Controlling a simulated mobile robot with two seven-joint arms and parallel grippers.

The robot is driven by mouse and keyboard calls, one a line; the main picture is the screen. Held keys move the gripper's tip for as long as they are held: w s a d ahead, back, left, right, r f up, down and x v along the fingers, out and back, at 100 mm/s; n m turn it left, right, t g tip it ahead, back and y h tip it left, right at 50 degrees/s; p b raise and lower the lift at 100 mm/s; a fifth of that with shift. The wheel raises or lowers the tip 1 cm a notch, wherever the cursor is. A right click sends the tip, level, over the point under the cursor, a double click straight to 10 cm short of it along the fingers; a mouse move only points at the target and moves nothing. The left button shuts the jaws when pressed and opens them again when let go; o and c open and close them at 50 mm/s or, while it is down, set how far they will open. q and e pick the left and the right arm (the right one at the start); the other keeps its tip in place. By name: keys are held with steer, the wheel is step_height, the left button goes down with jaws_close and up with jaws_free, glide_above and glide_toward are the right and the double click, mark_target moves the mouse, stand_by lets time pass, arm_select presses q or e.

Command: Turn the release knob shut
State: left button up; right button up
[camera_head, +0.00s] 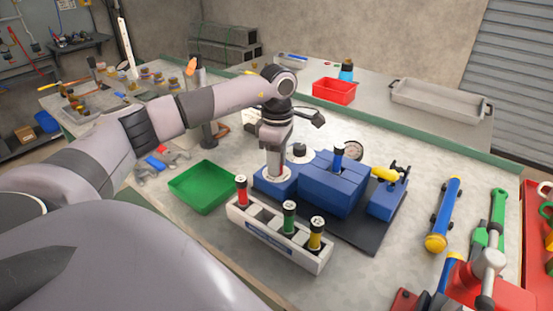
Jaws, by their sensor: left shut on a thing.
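The blue tank unit (330,190) sits on a dark base plate on the bench. My left arm reaches in from the left, and its wrist points down over the left end of the unit. My left gripper (276,172) is there, shut on a small part that its own body hides; I cannot tell whether this is the release knob. A black-topped blue fitting (338,157) stands on top of the unit. A yellow part with a black handle (386,173) is at its right end. My right gripper is not in view.
A white rack (280,246) with red, green and yellow-banded cylinders stands in front of the unit. A green tray (203,187) lies left. A blue tube with yellow end (443,215) and green tool (497,220) lie right. A red bin (334,91) is behind.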

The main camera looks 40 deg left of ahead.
arm_select(q)
steer(key=shift+m, duration=0.6)
steer(key=o, duration=1.1)
steer(key=shift+c, duration=0.2)
steer(key=shift+r, duration=0.1)
step_height(320, 180, up, 7)
steer(key=shift+w+r, duration=0.1)
steer(key=shift+w, duration=0.05)
